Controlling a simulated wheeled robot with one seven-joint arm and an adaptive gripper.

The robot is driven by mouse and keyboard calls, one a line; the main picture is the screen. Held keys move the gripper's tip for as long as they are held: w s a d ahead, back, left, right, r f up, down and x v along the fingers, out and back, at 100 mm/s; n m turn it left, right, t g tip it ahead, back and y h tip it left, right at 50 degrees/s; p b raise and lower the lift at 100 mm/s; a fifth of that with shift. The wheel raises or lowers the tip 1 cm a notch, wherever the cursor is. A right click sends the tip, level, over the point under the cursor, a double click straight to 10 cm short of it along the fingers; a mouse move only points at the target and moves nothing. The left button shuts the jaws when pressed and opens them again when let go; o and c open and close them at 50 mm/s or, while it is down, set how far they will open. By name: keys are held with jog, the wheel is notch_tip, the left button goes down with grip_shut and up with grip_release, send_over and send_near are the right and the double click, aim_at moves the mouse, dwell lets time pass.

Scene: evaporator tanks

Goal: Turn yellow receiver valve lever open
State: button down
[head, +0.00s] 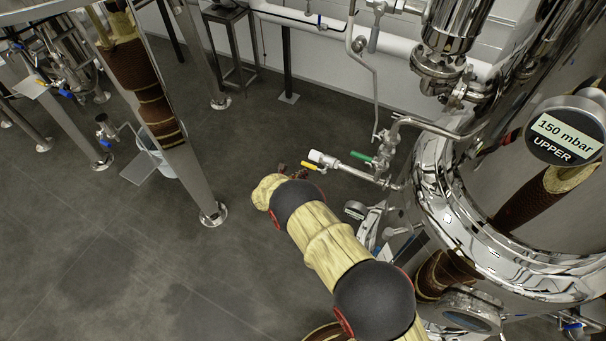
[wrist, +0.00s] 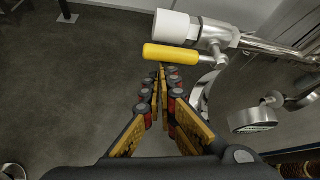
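The yellow receiver valve lever (head: 313,165) sits on a small steel pipe with a white end piece, left of the large tank. In the wrist view the yellow lever (wrist: 185,54) lies roughly along the pipe, under the white end piece (wrist: 175,25). My gripper (wrist: 163,72) looks shut and empty, its fingertips close together just below the lever's left half. I cannot tell whether they touch it. In the head view my gripper (head: 284,169) is mostly hidden behind my arm, close to the left of the lever.
A green lever (head: 360,156) is on the same pipework, right of the yellow one. A round gauge (wrist: 253,119) stands at right in the wrist view. The shiny tank (head: 450,210) fills the right side. A metal leg (head: 185,130) stands at left; the floor between is clear.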

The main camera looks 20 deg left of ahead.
jog(key=s+r+p, duration=0.1)
jog(key=s, duration=0.8)
jog(key=shift+s+a, duration=0.2)
jog(key=shift+a, duration=0.15)
